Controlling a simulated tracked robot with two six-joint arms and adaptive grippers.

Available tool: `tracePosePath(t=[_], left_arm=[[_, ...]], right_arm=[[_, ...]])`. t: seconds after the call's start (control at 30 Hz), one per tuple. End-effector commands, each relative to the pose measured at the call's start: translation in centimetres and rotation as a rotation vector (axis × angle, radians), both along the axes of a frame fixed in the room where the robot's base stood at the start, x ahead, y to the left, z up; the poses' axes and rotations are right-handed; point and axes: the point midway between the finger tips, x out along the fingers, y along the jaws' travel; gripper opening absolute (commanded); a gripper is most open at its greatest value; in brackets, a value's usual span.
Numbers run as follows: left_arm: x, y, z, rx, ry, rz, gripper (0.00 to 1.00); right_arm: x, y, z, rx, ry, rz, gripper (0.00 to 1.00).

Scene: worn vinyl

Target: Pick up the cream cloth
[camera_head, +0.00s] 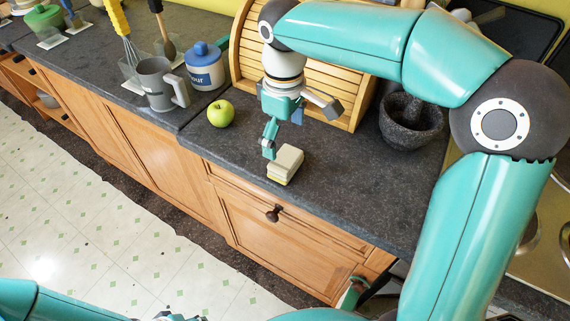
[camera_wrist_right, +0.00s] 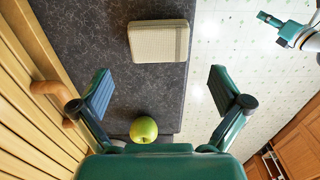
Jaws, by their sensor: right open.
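The cream cloth (camera_head: 286,162) looks like a small thick block, cream on top with a yellowish lower layer. It lies on the dark counter near its front edge. It also shows in the right wrist view (camera_wrist_right: 160,41) as a textured cream rectangle, above and beyond the fingertips. My right gripper (camera_head: 300,131) is open and empty above the counter, just behind the cloth, not closed around it; its spread fingers show in the right wrist view (camera_wrist_right: 161,92). My left gripper (camera_wrist_right: 270,20) shows only in part over the floor, at the top right of the wrist view; its jaw state is unclear.
A green apple (camera_head: 221,113) sits left of the right gripper. A wooden bread box (camera_head: 245,60) stands close behind it, and a dark stone mortar (camera_head: 411,128) to the right. A grey mug (camera_head: 156,84) and blue jar (camera_head: 204,68) stand left. The counter right of the cloth is clear.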

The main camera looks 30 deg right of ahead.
Motion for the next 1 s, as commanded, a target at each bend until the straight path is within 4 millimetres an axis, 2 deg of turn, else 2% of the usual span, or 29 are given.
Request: tracePosePath(t=[0.1,0.37,0.63,0.93,1.0], left_arm=[[0.0,0.0,-0.2,0.0,0.0,0.0,0.4],[0.0,0.0,-0.1,0.0,0.0,0.0,0.4],[0.0,0.0,-0.1,0.0,0.0,0.0,0.4],[0.0,0.0,-0.1,0.0,0.0,0.0,0.4],[0.0,0.0,-0.1,0.0,0.0,0.0,0.4]], right_arm=[[0.0,0.0,-1.6,0.0,0.001,0.001,1.0],[0.0,-0.1,-3.2,0.0,0.002,0.0,1.0],[0.0,-0.3,-6.8,-0.001,0.002,0.0,1.0],[0.0,-0.3,-7.3,0.001,-0.001,0.001,1.0],[0.0,-0.3,-7.3,0.001,-0.001,0.001,0.9]])
